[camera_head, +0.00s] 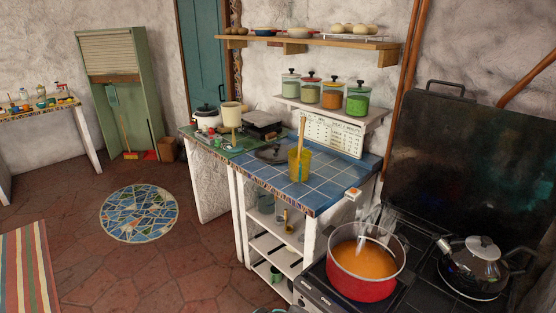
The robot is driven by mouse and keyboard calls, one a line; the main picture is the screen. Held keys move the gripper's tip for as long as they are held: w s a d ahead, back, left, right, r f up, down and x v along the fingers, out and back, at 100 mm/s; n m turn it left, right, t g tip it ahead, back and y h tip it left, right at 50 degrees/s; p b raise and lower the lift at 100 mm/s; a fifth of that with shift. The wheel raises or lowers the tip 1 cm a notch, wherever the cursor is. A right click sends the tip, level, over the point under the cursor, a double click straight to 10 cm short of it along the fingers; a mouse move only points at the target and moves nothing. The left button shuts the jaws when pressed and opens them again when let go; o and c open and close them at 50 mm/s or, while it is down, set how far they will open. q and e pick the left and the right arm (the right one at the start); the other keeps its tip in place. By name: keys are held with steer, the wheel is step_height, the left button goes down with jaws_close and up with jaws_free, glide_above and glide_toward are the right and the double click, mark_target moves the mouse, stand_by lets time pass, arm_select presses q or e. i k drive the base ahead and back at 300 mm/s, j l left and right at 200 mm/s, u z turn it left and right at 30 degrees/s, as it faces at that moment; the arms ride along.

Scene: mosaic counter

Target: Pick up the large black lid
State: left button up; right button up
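A dark, round, flat lid (273,154) lies on the tiled counter, left of and behind a yellow container (299,165) with a wooden utensil in it. It looks black or dark grey, and a small knob seems to stand up from it. A white pot at the counter's far left end also has a smaller black lid (206,108) on it. Neither of my grippers can be made out in the head view, and nothing is seen touching either lid.
The blue-tiled counter (334,176) has bare tiles at its front. A red pot (362,285) of orange liquid and a kettle (474,267) stand on the stove at right, before a raised black panel (474,150). Jars line a shelf (345,115) above. Open floor lies left.

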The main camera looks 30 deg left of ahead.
mark_target(276, 154)
steer(key=j+z, duration=0.15)
steer(key=j, duration=0.65)
steer(key=j+z, duration=0.15)
steer(key=j, duration=0.7)
steer(key=k+j+z, duration=0.15)
steer(key=j, duration=0.6)
steer(key=i+j+z, duration=0.1)
steer(key=j, duration=0.25)
steer(key=i+j+z, duration=0.1)
steer(key=j, duration=0.25)
steer(key=i+j+z, duration=0.1)
steer(key=j, duration=0.3)
steer(key=i+j+z, duration=0.1)
steer(key=j, duration=0.25)
steer(key=i, duration=0.1)
